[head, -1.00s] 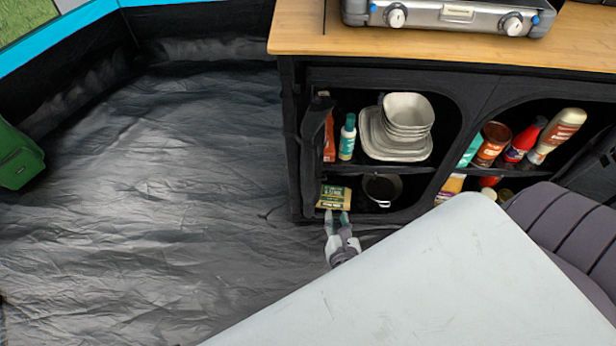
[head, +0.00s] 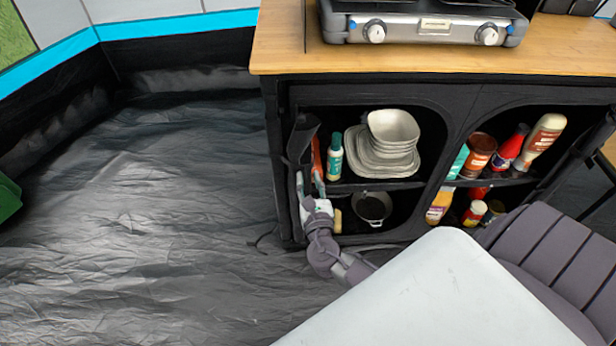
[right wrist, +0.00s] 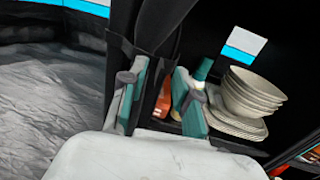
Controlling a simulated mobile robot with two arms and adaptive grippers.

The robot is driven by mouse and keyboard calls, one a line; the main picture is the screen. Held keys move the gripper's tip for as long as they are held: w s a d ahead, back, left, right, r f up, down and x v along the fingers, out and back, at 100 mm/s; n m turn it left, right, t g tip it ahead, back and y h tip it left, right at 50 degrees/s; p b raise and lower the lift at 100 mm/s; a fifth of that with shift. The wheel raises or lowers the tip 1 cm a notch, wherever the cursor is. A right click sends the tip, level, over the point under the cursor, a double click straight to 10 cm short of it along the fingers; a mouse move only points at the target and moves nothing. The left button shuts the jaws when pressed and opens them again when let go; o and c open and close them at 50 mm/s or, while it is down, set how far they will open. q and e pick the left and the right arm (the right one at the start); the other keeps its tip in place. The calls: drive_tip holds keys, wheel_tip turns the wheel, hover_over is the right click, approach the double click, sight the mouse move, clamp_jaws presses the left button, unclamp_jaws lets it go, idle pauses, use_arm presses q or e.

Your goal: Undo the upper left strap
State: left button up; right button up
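The black cabinet (head: 278,150) has a rolled-up black door flap (head: 301,135) at the left edge of its left opening. The roll (right wrist: 158,25) also shows at the top of the right wrist view. I cannot clearly pick out the upper left strap against the black fabric. My right gripper (head: 309,182) is in front of the left opening's edge, below the roll's visible end. In the right wrist view its two green fingers (right wrist: 161,98) are wide apart, with black fabric and an orange item behind the gap. It is open and empty. My left gripper is not in view.
A green-capped bottle (head: 335,160) and stacked bowls (head: 392,135) stand on the upper shelf. A pot (head: 372,207) is below. Condiments (head: 480,155) fill the right compartment. A grey table (head: 430,290) and a padded chair (head: 550,250) are in front. The floor (head: 140,200) at left is clear.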

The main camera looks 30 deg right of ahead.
drive_tip(key=shift+x, duration=0.85)
clamp_jaws()
